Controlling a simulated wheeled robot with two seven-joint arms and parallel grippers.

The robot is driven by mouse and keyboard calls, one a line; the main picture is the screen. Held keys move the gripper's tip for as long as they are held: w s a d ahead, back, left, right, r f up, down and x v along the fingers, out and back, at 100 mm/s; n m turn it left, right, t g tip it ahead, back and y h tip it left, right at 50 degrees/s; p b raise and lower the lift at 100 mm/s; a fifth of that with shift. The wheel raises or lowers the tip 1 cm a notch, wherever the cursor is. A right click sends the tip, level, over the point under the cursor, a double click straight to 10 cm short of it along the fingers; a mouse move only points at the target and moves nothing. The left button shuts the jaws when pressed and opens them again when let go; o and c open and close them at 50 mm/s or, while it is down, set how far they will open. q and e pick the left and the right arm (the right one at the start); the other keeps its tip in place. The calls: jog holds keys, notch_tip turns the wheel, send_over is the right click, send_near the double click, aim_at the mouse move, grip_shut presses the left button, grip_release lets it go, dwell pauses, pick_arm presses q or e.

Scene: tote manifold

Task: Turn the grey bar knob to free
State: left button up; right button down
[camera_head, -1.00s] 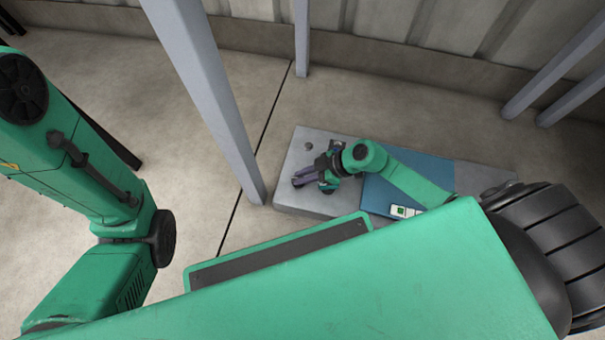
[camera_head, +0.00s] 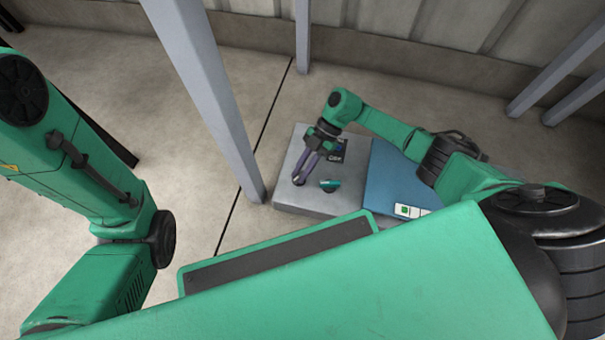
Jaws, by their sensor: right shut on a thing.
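The grey bar knob (camera_head: 299,182) is on the grey left part of a low panel (camera_head: 300,203). It is small and mostly covered by my fingers, so its angle cannot be read. My right gripper (camera_head: 301,177) comes down from above, tilted, and its long fingers are shut on the knob. My left arm shows at the left edge, but its gripper is not in view.
A teal knob (camera_head: 330,185) sits just right of the fingers. A dark label (camera_head: 336,153) lies behind it. A grey post (camera_head: 214,100) stands close left.

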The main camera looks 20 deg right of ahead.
jog(key=n+g+b, duration=0.1)
jog(key=n+h+b, duration=0.1)
jog(key=n+b, duration=0.1)
jog(key=n+g+h+b, duration=0.1)
jog(key=shift+w+a+f+n+g, duration=0.15)
jog(key=shift+w+f+n+g, duration=0.05)
jog(key=shift+f+n+g, duration=0.1)
jog(key=shift+r+n+h+b, duration=0.15)
jog(key=shift+n+h+b, duration=0.25)
jog(key=shift+b, duration=0.2)
jog(key=shift+r+n+g, duration=0.1)
jog(key=shift+n+g, duration=0.2)
jog(key=shift+g, duration=0.1)
jog(key=c, duration=0.8)
grip_release()
jog(key=v, duration=0.7)
jog(key=shift+w+r+p, duration=0.1)
jog(key=shift+r+p, duration=0.2)
jog(key=shift+p, duration=0.05)
